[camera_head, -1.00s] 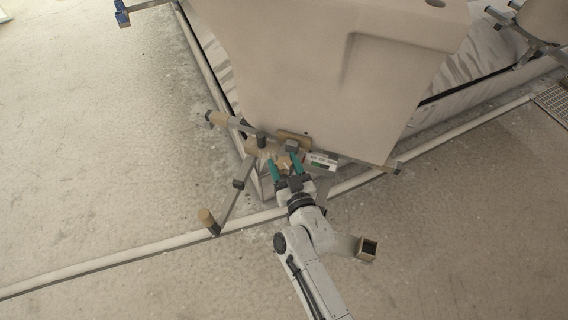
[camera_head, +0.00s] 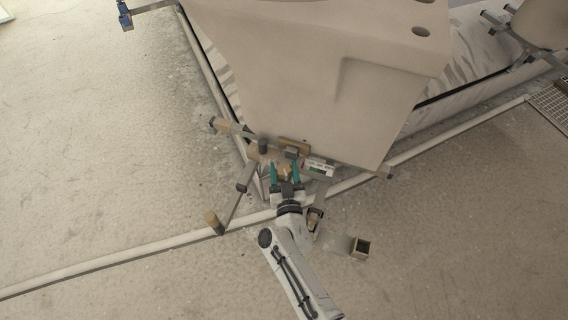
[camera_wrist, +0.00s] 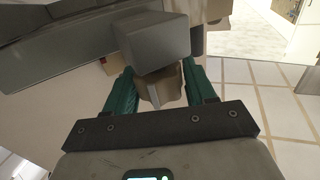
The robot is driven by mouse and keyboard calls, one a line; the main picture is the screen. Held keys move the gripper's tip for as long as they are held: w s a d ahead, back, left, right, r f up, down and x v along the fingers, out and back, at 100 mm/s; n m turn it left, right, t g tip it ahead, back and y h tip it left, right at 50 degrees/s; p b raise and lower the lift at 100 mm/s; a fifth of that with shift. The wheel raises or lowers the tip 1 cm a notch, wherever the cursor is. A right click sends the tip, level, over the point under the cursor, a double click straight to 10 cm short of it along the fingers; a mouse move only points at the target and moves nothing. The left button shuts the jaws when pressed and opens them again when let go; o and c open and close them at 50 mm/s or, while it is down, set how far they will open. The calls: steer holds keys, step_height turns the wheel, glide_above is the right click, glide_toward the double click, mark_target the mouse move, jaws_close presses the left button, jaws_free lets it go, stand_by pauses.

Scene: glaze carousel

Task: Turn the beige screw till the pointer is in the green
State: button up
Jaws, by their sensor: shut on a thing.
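The beige screw (camera_wrist: 163,88) sits between the teal fingers of my gripper (camera_wrist: 160,90) in the wrist view, below a grey block (camera_wrist: 152,42) that hides part of it. My gripper is shut on the screw. In the head view my gripper (camera_head: 286,173) is at the near corner of the large beige body, with the screw (camera_head: 285,174) small between the fingers. A white gauge (camera_head: 320,165) with green and red marks is just right of the gripper. Its pointer is too small to make out.
The large beige body (camera_head: 320,75) fills the space beyond. A bar with a tan end (camera_head: 213,221) sticks out at the left, and a small open box (camera_head: 361,247) is at the right. A pale floor rail (camera_head: 130,258) runs across. Open floor lies left and right.

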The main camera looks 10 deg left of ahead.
steer(key=m+h, duration=0.1)
steer(key=h, duration=0.1)
steer(key=m+h, duration=0.2)
steer(key=shift+a+t+h, duration=0.2)
steer(key=shift+t+h, duration=0.1)
steer(key=m+h+b, duration=0.1)
steer(key=m+h, duration=0.1)
steer(key=h, duration=0.1)
steer(key=shift+d+f, duration=0.1)
steer(key=shift+m+h+b, duration=0.6)
steer(key=shift+h, duration=0.4)
steer(key=shift+g, duration=0.4)
steer(key=o, duration=0.9)
steer(key=shift+s, duration=0.1)
steer(key=p+v, duration=0.3)
steer(key=v, duration=0.7)
steer(key=shift+s, duration=0.25)
